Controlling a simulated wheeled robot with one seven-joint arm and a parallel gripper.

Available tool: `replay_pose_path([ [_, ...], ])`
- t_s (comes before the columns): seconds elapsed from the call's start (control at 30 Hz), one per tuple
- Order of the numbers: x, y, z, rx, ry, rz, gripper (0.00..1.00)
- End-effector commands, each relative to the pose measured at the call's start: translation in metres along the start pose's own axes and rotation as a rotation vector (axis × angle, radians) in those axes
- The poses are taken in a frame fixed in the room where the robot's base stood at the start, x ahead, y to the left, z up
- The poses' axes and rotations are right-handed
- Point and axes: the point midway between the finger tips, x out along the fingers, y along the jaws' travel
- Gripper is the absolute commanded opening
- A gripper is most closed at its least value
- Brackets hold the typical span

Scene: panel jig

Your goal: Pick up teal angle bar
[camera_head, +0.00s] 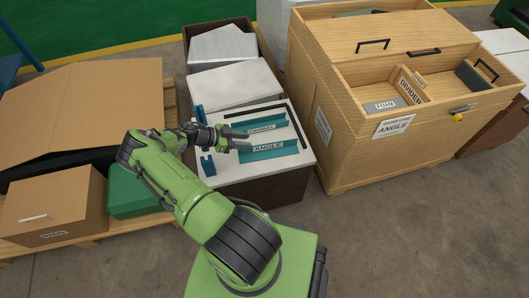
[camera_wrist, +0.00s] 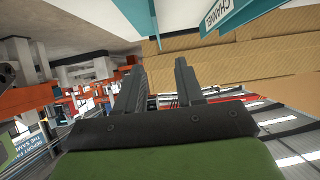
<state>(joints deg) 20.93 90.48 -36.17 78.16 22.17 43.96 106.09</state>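The teal angle bar (camera_head: 270,152), labelled ANGLE, lies on the white top of a low cabinet (camera_head: 236,188) in the head view. A teal channel (camera_head: 258,122), labelled CHANNEL, lies behind it; the channel also shows at the top right of the wrist view (camera_wrist: 238,14). My gripper (camera_head: 247,139) is open and empty, its fingers apart, beside the left end of the angle bar, and appears above the top. The open fingers also show in the wrist view (camera_wrist: 157,88). A teal piece (camera_wrist: 143,14) shows at that view's top edge; I cannot tell which part it is.
Small blue-teal brackets (camera_head: 205,138) stand at the top's left side. A black bar (camera_head: 295,125) runs along its back and right edges. A wooden crate (camera_head: 340,120) with compartments stands right. Cardboard boxes (camera_head: 55,207) and a green box (camera_head: 130,197) sit left.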

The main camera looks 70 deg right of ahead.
Motion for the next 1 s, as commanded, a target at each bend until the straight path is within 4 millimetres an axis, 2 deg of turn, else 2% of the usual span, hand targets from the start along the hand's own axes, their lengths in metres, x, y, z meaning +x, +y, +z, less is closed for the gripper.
replay_pose_path([
  [0.03, 0.014, 0.001, 0.002, -0.001, 0.001, 0.004, 0.37],
  [0.13, 0.038, 0.001, 0.002, -0.002, 0.0, 0.004, 0.37],
  [0.37, 0.068, 0.001, 0.003, -0.002, -0.001, 0.001, 0.37],
  [0.5, 0.096, 0.002, 0.006, -0.003, 0.0, 0.002, 0.37],
  [0.6, 0.109, 0.002, 0.005, -0.003, -0.002, 0.001, 0.37],
  [0.83, 0.111, 0.001, 0.004, -0.003, -0.003, -0.001, 0.37],
  [1.0, 0.111, 0.001, 0.004, -0.003, -0.003, 0.0, 0.13],
])
